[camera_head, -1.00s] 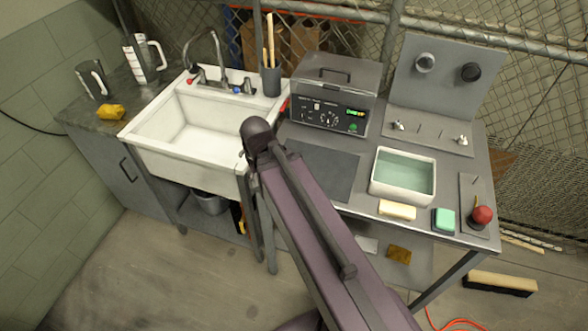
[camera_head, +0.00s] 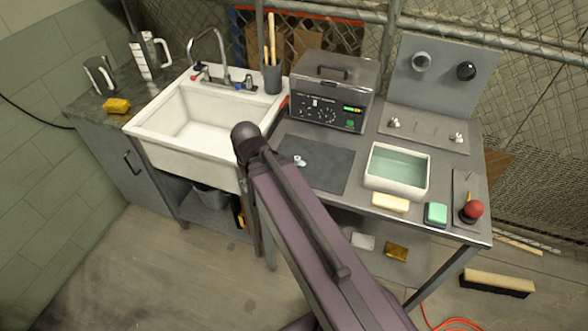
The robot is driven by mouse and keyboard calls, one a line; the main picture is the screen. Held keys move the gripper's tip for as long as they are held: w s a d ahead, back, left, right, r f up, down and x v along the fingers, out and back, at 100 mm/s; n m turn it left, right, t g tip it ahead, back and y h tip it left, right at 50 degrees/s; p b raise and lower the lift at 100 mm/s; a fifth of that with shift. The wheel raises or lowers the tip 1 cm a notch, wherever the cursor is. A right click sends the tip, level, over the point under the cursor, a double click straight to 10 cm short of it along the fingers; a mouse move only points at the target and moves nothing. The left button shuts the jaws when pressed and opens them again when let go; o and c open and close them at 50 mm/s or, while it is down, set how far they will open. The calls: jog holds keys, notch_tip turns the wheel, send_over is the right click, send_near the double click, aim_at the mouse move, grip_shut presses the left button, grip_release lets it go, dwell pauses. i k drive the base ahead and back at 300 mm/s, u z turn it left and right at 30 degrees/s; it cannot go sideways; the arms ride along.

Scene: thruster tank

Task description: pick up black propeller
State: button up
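I cannot make out a black propeller for certain. A black round piece (camera_head: 466,71) is on the upright grey panel, beside a grey round piece (camera_head: 421,61). Two small silvery pieces, left (camera_head: 394,123) and right (camera_head: 457,138), stand on the plate below the panel. A small pale piece (camera_head: 299,161) lies on the dark mat, close to my arm. My purple arm crosses the lower middle of the view and hides part of the mat and bench. My gripper does not show.
The bench holds a control box (camera_head: 330,95), a white water-filled tub (camera_head: 397,172), a cream block (camera_head: 390,202), a green sponge (camera_head: 436,214) and a red ball-shaped piece (camera_head: 473,209). A sink (camera_head: 150,128) stands left. A brush (camera_head: 497,283) lies on the floor at right.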

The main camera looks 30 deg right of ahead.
aim_at(296, 159)
jog(key=u, duration=0.05)
jog(key=k, duration=1.15)
jog(key=z, duration=0.35)
jog(key=i, duration=1)
jog(key=z, duration=0.1)
